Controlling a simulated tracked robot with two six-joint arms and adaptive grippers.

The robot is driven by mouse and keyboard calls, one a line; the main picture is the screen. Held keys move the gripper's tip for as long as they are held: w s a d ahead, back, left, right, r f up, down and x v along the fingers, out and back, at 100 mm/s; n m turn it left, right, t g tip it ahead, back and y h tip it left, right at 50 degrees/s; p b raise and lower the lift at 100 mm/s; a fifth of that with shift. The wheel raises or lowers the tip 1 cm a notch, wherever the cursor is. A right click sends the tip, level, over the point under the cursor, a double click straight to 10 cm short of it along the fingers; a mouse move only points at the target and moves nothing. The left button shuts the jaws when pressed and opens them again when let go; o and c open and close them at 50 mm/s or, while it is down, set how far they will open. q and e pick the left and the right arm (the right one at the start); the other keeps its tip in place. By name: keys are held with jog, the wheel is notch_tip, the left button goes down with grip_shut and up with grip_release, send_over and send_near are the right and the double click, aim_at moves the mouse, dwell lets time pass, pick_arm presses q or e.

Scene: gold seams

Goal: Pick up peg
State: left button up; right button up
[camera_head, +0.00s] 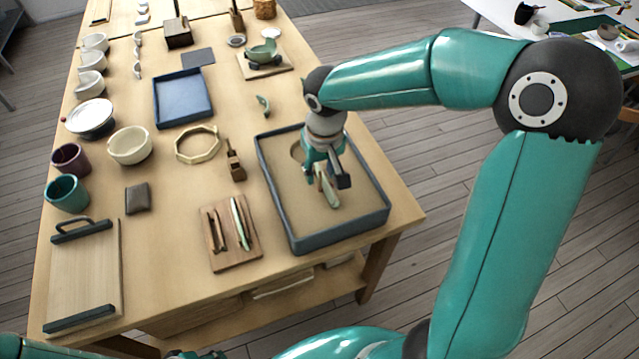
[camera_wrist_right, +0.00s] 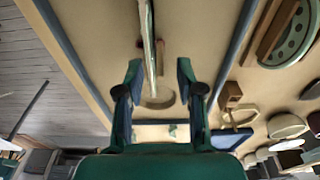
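My right gripper (camera_head: 327,174) hangs low over the sand-filled tray (camera_head: 377,218). In the right wrist view its two fingers (camera_wrist_right: 159,74) are wide apart and open. A thin pale green-white piece (camera_wrist_right: 148,40) stands edge-on beyond the fingertips; it also shows by the gripper in the head view (camera_head: 331,193). A small pinkish-brown wooden part, seemingly the peg (camera_wrist_right: 161,57), sits against that piece, just past the fingertips and between their lines. In the head view the gripper partly hides it. Only parts of my left arm show at the bottom left; its gripper is out of view.
A wooden board with slim tools (camera_head: 232,235) lies left of the tray, and a small wooden block tool (camera_head: 235,166) stands near its left wall. Further left are a wooden ring (camera_head: 198,145), a cream bowl (camera_head: 130,146) and a blue tray (camera_head: 183,98). The table's right edge is close to the sand tray.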

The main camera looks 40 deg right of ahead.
jog(key=shift+c, duration=0.3)
grip_shut()
jog(key=shift+r, duration=0.1)
